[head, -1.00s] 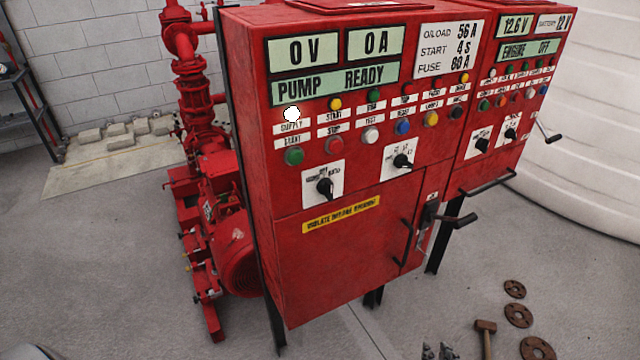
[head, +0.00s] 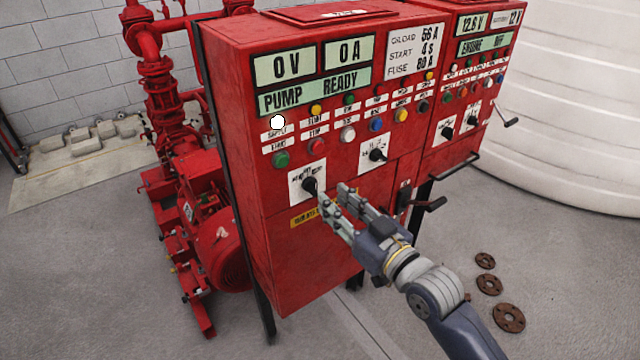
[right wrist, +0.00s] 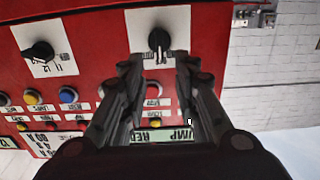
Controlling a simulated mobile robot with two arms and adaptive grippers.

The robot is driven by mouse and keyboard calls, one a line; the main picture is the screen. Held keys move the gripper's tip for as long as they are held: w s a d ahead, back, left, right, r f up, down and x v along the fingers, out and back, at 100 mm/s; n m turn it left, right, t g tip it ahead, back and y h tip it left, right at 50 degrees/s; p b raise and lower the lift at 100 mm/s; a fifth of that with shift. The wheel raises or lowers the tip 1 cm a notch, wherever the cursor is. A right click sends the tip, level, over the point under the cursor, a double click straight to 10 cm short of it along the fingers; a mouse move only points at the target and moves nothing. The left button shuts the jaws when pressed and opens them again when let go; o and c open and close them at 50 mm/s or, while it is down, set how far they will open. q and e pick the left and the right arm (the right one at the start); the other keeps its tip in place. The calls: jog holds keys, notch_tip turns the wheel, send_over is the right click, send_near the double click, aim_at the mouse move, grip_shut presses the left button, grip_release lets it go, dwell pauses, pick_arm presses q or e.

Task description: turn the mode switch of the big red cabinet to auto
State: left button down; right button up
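The big red cabinet (head: 330,250) stands in the middle of the head view. On its front are two black rotary switches on white plates. The left switch (head: 310,185), whose plate lettering is too small to read surely, is the one by my right gripper; the other switch (head: 377,154) is up and to the right. My right gripper (head: 333,195) is open and empty, just below and right of the left switch. In the right wrist view, upside down, that switch (right wrist: 159,40) lies beyond and between the fingertips (right wrist: 157,62), seemingly untouched. My left gripper is out of view.
A second red panel (head: 455,140) with its own switches adjoins on the right. A handle (head: 428,204) juts from the big cabinet's right side. A red pump (head: 205,225) stands left. Rusty flanges (head: 490,284) lie on the floor at right.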

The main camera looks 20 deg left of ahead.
aim_at(316, 184)
jog(key=shift+p+x, duration=0.45)
jog(key=shift+x, duration=2.6)
jog(key=shift+c, duration=0.3)
grip_shut()
